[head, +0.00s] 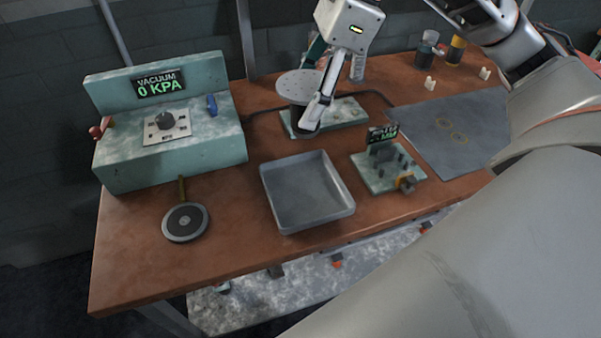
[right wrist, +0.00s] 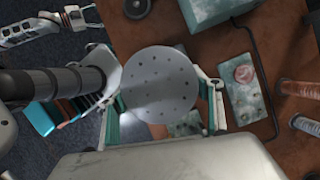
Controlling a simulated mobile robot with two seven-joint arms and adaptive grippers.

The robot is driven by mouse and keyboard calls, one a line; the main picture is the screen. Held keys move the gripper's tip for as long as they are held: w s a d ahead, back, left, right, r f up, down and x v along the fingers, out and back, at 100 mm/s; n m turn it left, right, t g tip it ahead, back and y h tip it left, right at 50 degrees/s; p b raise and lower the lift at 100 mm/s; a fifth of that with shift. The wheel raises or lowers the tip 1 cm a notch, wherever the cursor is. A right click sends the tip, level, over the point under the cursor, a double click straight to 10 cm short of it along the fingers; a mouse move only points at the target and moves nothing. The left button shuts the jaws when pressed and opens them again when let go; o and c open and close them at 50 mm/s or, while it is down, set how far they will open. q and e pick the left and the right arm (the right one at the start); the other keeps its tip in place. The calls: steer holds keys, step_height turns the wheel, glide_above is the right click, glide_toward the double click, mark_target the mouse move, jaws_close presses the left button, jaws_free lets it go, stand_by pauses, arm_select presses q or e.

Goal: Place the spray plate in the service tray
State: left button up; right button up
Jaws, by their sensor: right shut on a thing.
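The spray plate (head: 296,86) is a round grey disc with small holes. In the right wrist view the plate (right wrist: 160,86) lies between the two fingers, facing the camera. My right gripper (head: 316,98) is shut on it and holds it over the back of the bench, above a green base (head: 347,112). The service tray (head: 305,190) is a grey, square, shallow tray. It sits empty near the front middle of the bench, in front of the gripper. My left gripper does not show in the head view.
A green vacuum station (head: 170,155) reading 0 KPA stands at the left. A round dark disc with a handle (head: 185,222) lies in front of it. A small green fixture (head: 388,165) is right of the tray. A dark mat (head: 455,128) and cups (head: 428,50) are further right.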

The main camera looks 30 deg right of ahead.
steer(key=shift+f+b, duration=0.85)
steer(key=shift+f, duration=8.05)
steer(key=o, duration=1)
steer(key=shift+f, duration=0.2)
steer(key=o, duration=0.4)
steer(key=shift+o, duration=0.2)
steer(key=shift+r, duration=0.1)
